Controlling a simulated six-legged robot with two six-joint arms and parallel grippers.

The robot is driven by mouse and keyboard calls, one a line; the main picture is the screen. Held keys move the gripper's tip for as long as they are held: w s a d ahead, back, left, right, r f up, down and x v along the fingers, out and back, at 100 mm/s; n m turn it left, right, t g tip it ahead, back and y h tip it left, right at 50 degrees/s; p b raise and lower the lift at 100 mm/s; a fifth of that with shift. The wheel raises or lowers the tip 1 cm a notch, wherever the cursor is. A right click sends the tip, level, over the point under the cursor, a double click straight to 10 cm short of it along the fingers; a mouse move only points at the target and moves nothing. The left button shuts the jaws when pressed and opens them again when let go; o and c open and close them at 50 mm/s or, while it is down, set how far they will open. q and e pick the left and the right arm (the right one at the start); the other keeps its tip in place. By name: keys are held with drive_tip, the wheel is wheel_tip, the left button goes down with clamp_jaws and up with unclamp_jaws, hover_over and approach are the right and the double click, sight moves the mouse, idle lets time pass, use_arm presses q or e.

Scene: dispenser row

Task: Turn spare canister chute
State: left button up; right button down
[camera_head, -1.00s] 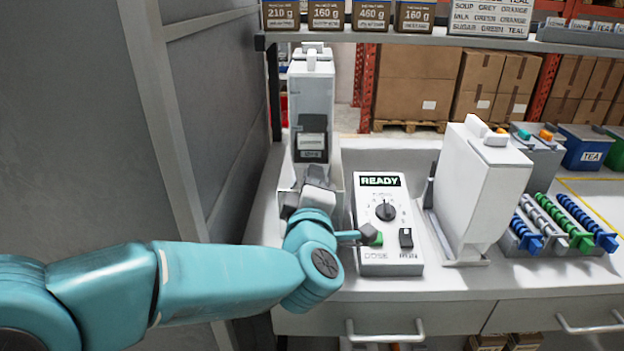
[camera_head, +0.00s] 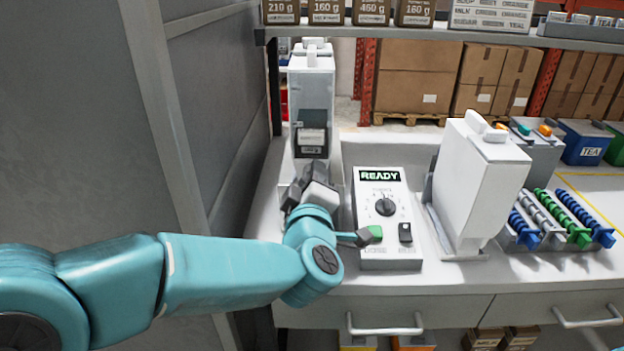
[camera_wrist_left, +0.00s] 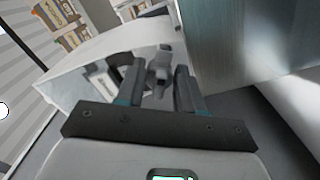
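A tall, pale canister (camera_head: 312,95) with a dark window and a label stands in the dispenser at the back left of the counter. A second white canister (camera_head: 480,185) stands to the right of the control panel. My left gripper (camera_head: 305,185) is low in front of the left canister and hides what lies behind it. In the left wrist view, its two fingers (camera_wrist_left: 159,88) are apart. A small grey part (camera_wrist_left: 158,72) shows between or just beyond them, and I cannot tell whether they touch it. My right gripper is not in view.
The control panel (camera_head: 388,225) reads READY and has a dial, a green button and a dark switch, close right of my left wrist. A grey wall (camera_head: 205,110) is on the left. Coloured coils (camera_head: 560,220) lie at the right. A shelf (camera_head: 450,37) crosses above.

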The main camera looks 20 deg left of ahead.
use_arm(q)
drive_tip(key=v, duration=1.6)
drive_tip(key=shift+s+b, duration=0.15)
drive_tip(key=shift+b, duration=0.2)
drive_tip(key=shift+s+d, duration=0.1)
